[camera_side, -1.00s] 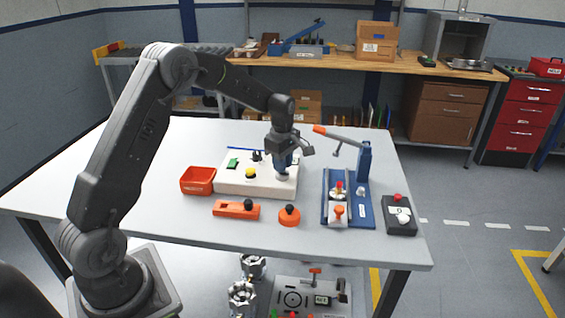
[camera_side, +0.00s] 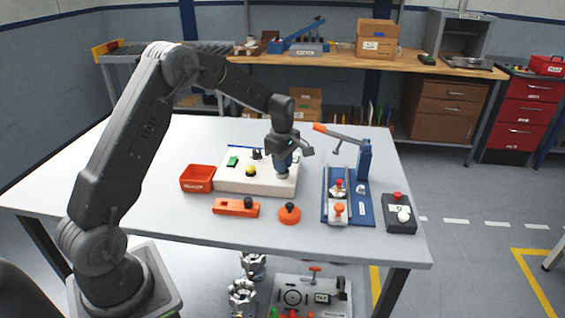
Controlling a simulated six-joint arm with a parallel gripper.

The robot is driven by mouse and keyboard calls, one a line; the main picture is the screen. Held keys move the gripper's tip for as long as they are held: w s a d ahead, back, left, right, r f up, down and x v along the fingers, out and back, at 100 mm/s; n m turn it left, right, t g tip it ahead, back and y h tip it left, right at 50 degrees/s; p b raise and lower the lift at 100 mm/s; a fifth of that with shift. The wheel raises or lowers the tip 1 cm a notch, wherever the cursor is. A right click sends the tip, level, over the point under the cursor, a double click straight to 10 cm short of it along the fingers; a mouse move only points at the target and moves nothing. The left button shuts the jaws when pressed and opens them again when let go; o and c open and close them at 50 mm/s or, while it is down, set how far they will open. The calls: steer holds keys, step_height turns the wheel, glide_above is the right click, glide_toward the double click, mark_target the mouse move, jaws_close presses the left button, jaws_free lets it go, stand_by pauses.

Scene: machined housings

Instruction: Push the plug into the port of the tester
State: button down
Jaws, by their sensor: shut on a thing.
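The tester (camera_side: 232,184) is a white box with a green patch, a yellow button and dark posts on top, standing in the middle of the table. My gripper (camera_side: 284,165) points down over its right end. It is shut on the plug (camera_side: 282,173), a small grey-blue piece at the tester's top. The port is hidden beneath the plug and gripper, so I cannot tell whether the plug is in it or only above it.
An orange-red bin (camera_side: 196,180) stands left of the tester. An orange block (camera_side: 236,208) and a round orange knob (camera_side: 289,214) lie in front. A blue lever fixture (camera_side: 363,180) and a black button box (camera_side: 399,220) stand to the right.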

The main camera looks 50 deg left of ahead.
steer(key=shift+f, duration=0.2)
stand_by(0.6)
steer(key=shift+c, duration=2.2)
jaws_free()
steer(key=shift+r, duration=4)
